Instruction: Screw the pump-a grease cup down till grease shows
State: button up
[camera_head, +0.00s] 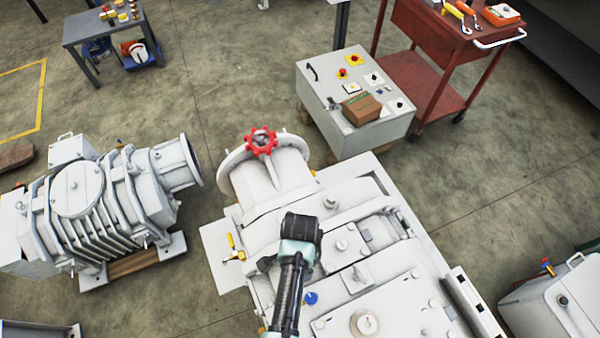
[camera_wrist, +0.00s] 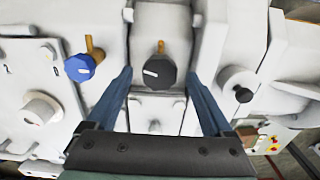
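In the wrist view, a dark, faceted grease cup cap (camera_wrist: 159,74) with a white mark sits on a pale housing, with a brass stem behind it. My gripper (camera_wrist: 159,80) is open, its two blue-grey fingers to either side of this cap with gaps visible. A similar blue cap (camera_wrist: 80,67) with a white mark and brass stem lies to the left, outside the fingers. The blue cap also shows in the head view (camera_head: 311,298), beside my arm. My arm hides the dark cap there. No grease is visible, and I cannot tell which cap is pump-a's.
The large white pump (camera_head: 380,290) carries a red handwheel (camera_head: 261,141) and a yellow-handled valve (camera_head: 232,242). A second white pump (camera_head: 100,205) stands left. A control box (camera_head: 350,100) and red cart (camera_head: 425,90) stand behind. In the wrist view, a pale round fitting (camera_wrist: 238,82) is right of the fingers.

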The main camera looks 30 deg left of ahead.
notch_tip(320, 180, up, 13)
jog(key=b, duration=0.1)
dwell(0.7)
dwell(0.4)
jog(key=w+r+n+t+y+b, duration=0.25)
jog(key=w+r+t, duration=0.75)
jog(key=w+r, duration=0.75)
jog(key=w+d+r+n+t+b, duration=0.1)
jog(key=d+r+t, duration=0.1)
jog(key=r, duration=0.3)
jog(key=w+d+r+n+t+b, duration=0.1)
jog(key=w+r+t, duration=0.1)
jog(key=r, duration=0.4)
jog(key=s+d+r+n+t+b, duration=0.1)
jog(key=s+d+r+t, duration=0.15)
jog(key=r, duration=0.55)
jog(key=s+d+r+n+t+b, duration=0.15)
jog(key=r+t, duration=0.25)
jog(key=r, duration=0.5)
jog(key=s+d+r+t+h, duration=0.2)
jog(key=s+d+r+t, duration=0.2)
jog(key=s+r+t, duration=0.3)
jog(key=s+r, duration=0.4)
jog(key=r, duration=0.3)
jog(key=shift+d+n, duration=0.15)
jog(key=shift+n, duration=0.25)
